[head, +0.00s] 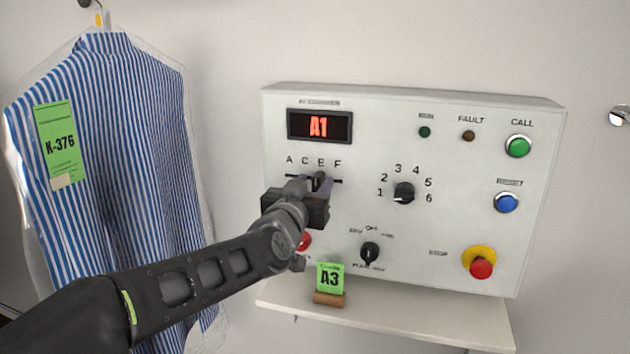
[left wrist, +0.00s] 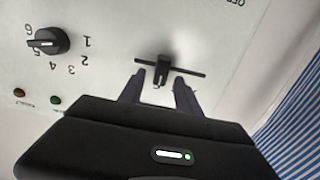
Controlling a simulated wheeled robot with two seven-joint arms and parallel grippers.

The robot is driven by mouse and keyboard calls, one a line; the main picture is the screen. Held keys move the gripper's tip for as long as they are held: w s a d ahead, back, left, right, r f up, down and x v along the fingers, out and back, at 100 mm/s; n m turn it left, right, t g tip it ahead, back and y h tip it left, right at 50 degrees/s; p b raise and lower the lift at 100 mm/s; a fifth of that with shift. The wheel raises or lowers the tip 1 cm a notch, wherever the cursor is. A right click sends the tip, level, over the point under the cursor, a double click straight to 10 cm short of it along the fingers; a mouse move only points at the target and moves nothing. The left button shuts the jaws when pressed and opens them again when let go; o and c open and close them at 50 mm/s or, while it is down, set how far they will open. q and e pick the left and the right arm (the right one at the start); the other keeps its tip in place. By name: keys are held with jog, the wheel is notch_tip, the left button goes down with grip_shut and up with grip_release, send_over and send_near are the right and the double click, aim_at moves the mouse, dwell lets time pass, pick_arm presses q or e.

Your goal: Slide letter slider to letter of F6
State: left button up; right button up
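The letter slider's small black knob (head: 319,178) stands out from a slot under the letters A, C, E, F on the white panel. In the head view it appears below E. In the left wrist view the knob (left wrist: 162,70) shows in its slot. My left gripper (head: 310,192) is at the slider, with its fingers (left wrist: 159,92) apart, one on each side of the knob. No contact is visible. The red display (head: 319,126) reads A1. My right gripper is out of view.
A green A3 card (head: 329,279) stands on the shelf (head: 420,321) below the panel. A red stop button (head: 480,267), green and blue buttons and a lower black selector (head: 370,252) are on the panel. A bagged striped shirt (head: 110,150) hangs at left.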

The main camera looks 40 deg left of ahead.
pick_arm(q)
jog(key=shift+w+a, duration=0.2)
jog(key=shift+w, duration=0.4)
grip_shut()
dwell(1.1)
